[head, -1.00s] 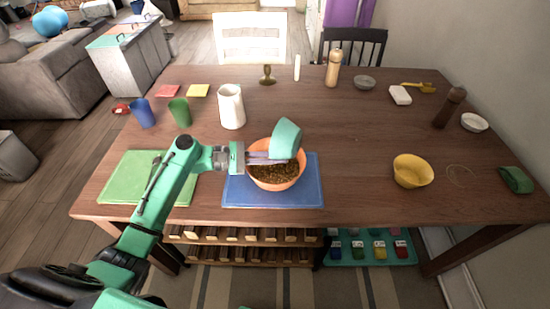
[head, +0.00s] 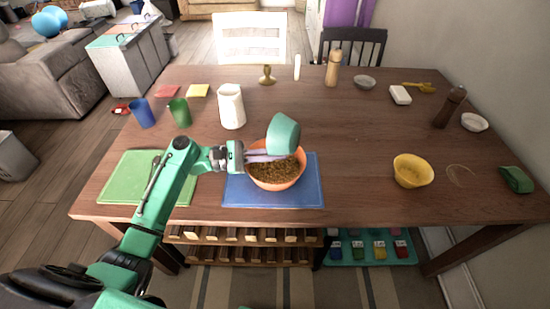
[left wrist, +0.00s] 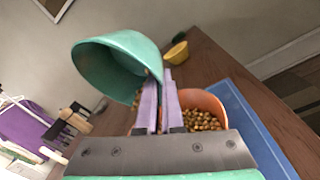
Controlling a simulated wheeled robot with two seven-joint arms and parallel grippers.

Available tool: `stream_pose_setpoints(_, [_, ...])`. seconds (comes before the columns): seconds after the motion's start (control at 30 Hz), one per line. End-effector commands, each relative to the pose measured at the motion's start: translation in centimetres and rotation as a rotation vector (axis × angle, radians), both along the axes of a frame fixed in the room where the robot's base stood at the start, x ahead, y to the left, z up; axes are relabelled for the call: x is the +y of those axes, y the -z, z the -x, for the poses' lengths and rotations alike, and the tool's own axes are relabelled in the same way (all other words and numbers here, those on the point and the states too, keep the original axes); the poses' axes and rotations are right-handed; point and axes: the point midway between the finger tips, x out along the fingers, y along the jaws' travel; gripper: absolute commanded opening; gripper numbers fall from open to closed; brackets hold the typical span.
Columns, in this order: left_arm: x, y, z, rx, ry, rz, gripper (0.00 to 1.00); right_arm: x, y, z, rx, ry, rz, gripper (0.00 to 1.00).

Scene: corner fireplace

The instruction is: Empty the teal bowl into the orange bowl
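The teal bowl (head: 283,134) is tipped steeply on its side above the orange bowl (head: 277,184), its mouth turned down and away from view. My left gripper (head: 268,156) is shut on its rim; the left wrist view shows the two purple fingers (left wrist: 158,106) pinching the teal bowl (left wrist: 118,62). The orange bowl stands upright on a blue mat (head: 235,190) and holds many small brown pieces (head: 275,171). In the left wrist view, some brown pieces show at the teal bowl's lower edge. My right gripper is not in view.
A white pitcher (head: 231,107) stands behind and left of the bowls. A green mat (head: 125,184) lies to the left, a yellow bowl (head: 413,171) to the right. Blue (head: 142,113) and green (head: 180,112) cups stand back left. The table between the bowls and yellow bowl is clear.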

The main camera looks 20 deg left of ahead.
Motion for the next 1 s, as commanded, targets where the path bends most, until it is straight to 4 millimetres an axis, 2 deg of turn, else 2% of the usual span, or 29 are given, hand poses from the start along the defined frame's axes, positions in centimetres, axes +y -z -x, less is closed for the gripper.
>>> stream_pose_setpoints(1.0, [0.2,-1.2,0.0,0.019,0.0,0.112,0.0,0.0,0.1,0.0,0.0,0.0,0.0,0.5])
